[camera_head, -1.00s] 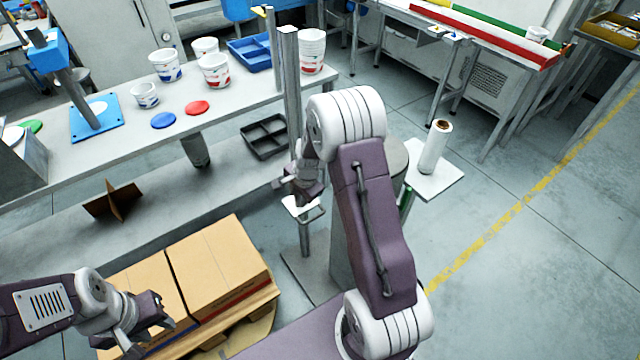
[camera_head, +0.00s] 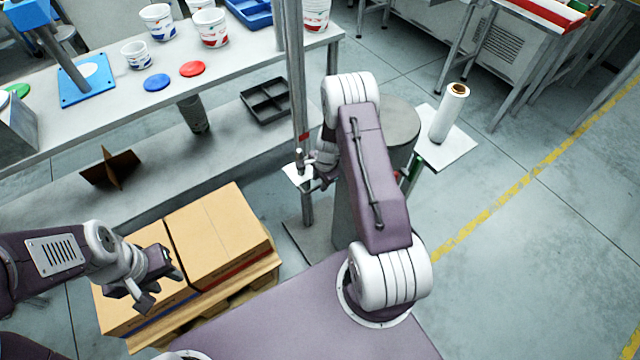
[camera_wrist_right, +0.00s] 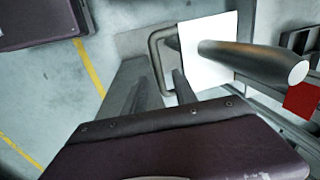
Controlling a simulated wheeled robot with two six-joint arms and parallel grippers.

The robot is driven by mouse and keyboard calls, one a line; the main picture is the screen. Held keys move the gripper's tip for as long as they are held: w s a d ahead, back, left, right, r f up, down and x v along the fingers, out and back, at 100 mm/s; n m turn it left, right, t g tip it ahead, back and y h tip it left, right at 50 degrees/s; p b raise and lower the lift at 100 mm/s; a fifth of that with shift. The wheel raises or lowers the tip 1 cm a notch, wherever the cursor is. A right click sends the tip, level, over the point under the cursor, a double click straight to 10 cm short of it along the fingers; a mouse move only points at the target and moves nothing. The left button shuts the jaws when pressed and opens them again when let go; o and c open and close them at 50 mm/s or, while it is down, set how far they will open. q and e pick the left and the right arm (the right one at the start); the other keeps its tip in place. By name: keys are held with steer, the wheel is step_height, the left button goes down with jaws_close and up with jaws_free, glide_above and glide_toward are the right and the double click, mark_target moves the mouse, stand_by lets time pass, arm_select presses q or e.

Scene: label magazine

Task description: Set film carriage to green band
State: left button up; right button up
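The film carriage (camera_head: 299,174) appears to be the small white plate with a grey handle on the upright metal mast (camera_head: 295,80). In the right wrist view the white plate (camera_wrist_right: 203,72), its bent handle (camera_wrist_right: 155,62) and a round metal bar (camera_wrist_right: 255,60) show close up. My right gripper (camera_head: 322,172) is right beside the plate; its fingers are small and partly hidden, so contact and opening are unclear. A small red mark (camera_head: 303,137) shows on the mast. I cannot make out a green band on the mast. My left gripper (camera_head: 160,283) is open and empty above the cartons.
Cardboard cartons (camera_head: 215,235) stand on a pallet below. A grey cylinder (camera_head: 393,125) stands behind my right arm, with a green piece (camera_head: 414,172) beside it. A film roll (camera_head: 449,113) stands on a white plate. The bench (camera_head: 110,110) fills the left; floor is free at right.

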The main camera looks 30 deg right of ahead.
steer(key=shift+w+f, duration=0.2)
steer(key=shift+f, duration=0.55)
jaws_close()
stand_by(0.9)
